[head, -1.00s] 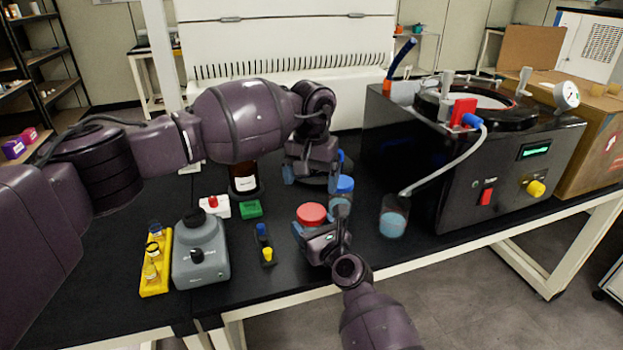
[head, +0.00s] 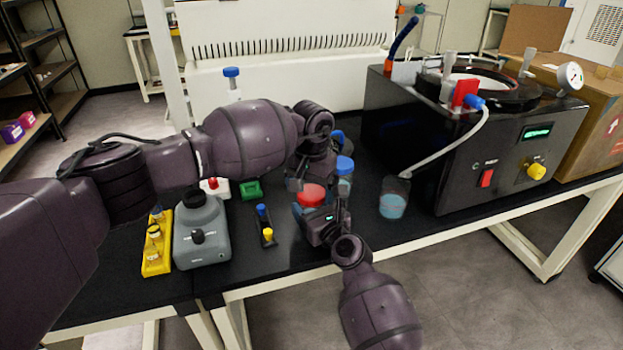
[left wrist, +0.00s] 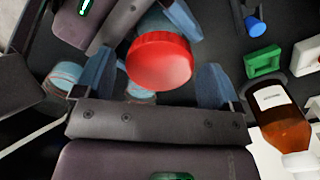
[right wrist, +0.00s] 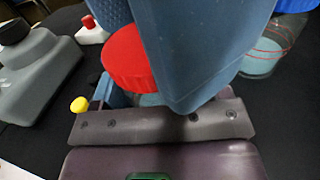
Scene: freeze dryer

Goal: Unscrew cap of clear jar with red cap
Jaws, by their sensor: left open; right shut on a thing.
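The clear jar's red cap (head: 312,195) shows in the head view, just in front of my left gripper (head: 312,180). In the left wrist view the red cap (left wrist: 160,60) lies between the spread blue fingers of my left gripper (left wrist: 165,85), which is open. In the right wrist view the red cap (right wrist: 130,58) sits on top, with a bit of the jar's blue contents (right wrist: 150,100) below it. My right gripper (head: 318,222) is shut on the jar's body from the front. Most of the jar is hidden by the grippers.
A blue-capped jar (head: 345,178) stands close to the right of the red cap. A beaker (head: 394,198) with a hose stands before the black freeze dryer (head: 470,150). A brown bottle (left wrist: 280,118) is near my left gripper.

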